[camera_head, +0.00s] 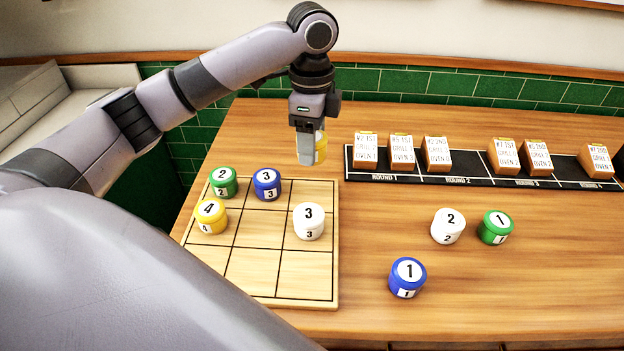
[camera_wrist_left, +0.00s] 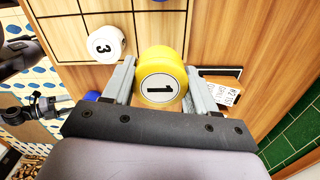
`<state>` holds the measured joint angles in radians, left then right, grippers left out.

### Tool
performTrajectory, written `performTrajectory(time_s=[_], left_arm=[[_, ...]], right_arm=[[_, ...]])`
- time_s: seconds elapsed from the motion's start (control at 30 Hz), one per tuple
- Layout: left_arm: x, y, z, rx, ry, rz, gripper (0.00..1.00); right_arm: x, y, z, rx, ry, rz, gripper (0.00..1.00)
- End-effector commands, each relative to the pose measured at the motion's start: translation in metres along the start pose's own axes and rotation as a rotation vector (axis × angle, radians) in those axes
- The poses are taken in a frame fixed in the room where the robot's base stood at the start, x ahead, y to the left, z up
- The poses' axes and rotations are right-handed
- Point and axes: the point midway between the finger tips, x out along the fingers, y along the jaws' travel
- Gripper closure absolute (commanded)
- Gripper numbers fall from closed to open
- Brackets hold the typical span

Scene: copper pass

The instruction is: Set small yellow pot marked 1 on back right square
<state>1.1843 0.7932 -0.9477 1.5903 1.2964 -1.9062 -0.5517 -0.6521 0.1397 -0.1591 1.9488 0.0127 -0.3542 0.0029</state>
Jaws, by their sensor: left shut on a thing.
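The small yellow pot marked 1 (camera_wrist_left: 162,72) is between the fingers of my left gripper (camera_wrist_left: 162,85), which is shut on it. In the head view a yellow sliver of the pot (camera_head: 321,149) shows behind my left gripper (camera_head: 312,150), held near the board's back right corner. The wooden grid board (camera_head: 262,267) has a green pot 2 (camera_head: 223,183) at back left and a blue pot 3 (camera_head: 266,184) at back middle. The back right square shows no pot. A white pot 3 (camera_head: 308,222) is in the square in front of it.
A yellow pot 4 (camera_head: 211,217) is at middle left on the board. White pot 2 (camera_head: 447,226), green pot 1 (camera_head: 495,228) and blue pot 1 (camera_head: 407,278) stand on the table at right. A black strip (camera_head: 470,179) with several wooden card blocks (camera_head: 437,154) lies behind.

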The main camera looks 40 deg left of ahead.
Motion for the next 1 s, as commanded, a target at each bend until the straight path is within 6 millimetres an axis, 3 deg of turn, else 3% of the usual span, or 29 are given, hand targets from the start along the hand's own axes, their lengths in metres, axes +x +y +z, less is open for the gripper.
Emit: performTrajectory(time_s=[0.1,0.2,0.37,0.6,1.0], left_arm=[[0.029,0.001,0.000,0.000,-0.001,0.002,0.78],[0.045,0.000,0.000,0.000,-0.001,0.000,0.78],[0.057,0.000,0.000,0.000,0.000,0.000,0.78],[0.090,0.000,0.000,0.000,-0.001,0.001,0.78],[0.099,0.000,0.000,0.000,0.001,-0.001,0.78]], right_arm=[[0.000,0.000,-0.001,0.000,0.000,0.000,0.17],[0.000,0.000,-0.001,0.000,0.000,0.000,0.17],[0.000,0.000,-0.001,0.000,0.000,0.000,0.17],[-0.002,0.000,-0.003,0.000,0.001,0.000,0.17],[-0.001,0.000,-0.004,0.000,0.003,0.000,0.17]])
